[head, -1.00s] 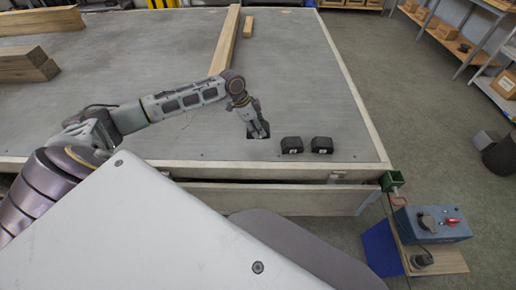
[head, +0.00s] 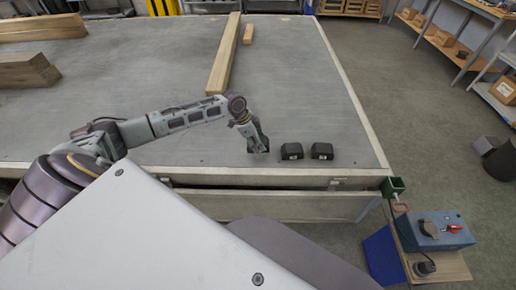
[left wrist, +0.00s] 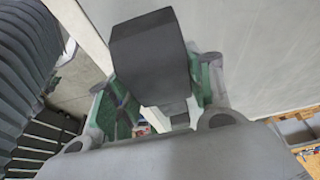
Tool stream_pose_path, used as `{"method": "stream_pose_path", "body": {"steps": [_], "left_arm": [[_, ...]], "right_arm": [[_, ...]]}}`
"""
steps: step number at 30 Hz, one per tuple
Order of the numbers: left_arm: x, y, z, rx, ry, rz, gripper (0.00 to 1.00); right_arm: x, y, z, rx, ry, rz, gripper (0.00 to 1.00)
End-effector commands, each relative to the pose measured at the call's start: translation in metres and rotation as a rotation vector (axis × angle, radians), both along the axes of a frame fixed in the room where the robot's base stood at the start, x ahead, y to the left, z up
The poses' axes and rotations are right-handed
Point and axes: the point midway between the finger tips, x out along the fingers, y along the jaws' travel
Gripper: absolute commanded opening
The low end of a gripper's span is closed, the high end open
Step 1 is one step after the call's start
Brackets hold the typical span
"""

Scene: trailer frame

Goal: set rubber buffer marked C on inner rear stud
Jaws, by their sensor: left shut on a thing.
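My left gripper (head: 254,138) reaches over the near part of the grey trailer bed (head: 330,100) and is shut on a dark block-shaped buffer (left wrist: 150,60). In the left wrist view the block sits between the fingers, with a plain dark face toward the camera; no letter is readable on it. In the head view the held block is small and partly hidden by the gripper, left of two black buffers (head: 291,151) (head: 322,151). Both stand apart on the bed, with small pale marks too small to read. No stud can be made out. My right gripper is not in view.
A long wooden beam (head: 224,55) and a short wood piece (head: 248,34) lie farther back on the bed. A green bracket (head: 393,187) is at its near right corner. A blue control box (head: 434,230) stands on a wooden stand at right. The right middle bed is clear.

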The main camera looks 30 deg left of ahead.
Motion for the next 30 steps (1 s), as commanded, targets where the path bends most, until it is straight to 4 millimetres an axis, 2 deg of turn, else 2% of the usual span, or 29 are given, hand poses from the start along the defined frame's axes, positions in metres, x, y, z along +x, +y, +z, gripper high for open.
{"method": "stream_pose_path", "body": {"steps": [6,12,28,29,30], "left_arm": [[-0.001,-0.001,-0.025,-0.002,0.003,0.0,0.2],[0.0,0.0,-0.038,-0.001,-0.001,0.0,0.2],[0.0,0.0,-0.045,0.0,0.0,0.0,0.2],[-0.001,0.0,-0.046,0.0,0.001,0.0,0.53],[-0.001,0.0,-0.046,0.0,0.001,0.0,0.58]], "right_arm": [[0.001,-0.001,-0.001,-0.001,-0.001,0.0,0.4],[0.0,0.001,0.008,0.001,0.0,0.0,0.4],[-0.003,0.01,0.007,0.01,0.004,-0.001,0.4],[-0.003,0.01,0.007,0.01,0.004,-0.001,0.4],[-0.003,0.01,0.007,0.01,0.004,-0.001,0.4]]}}
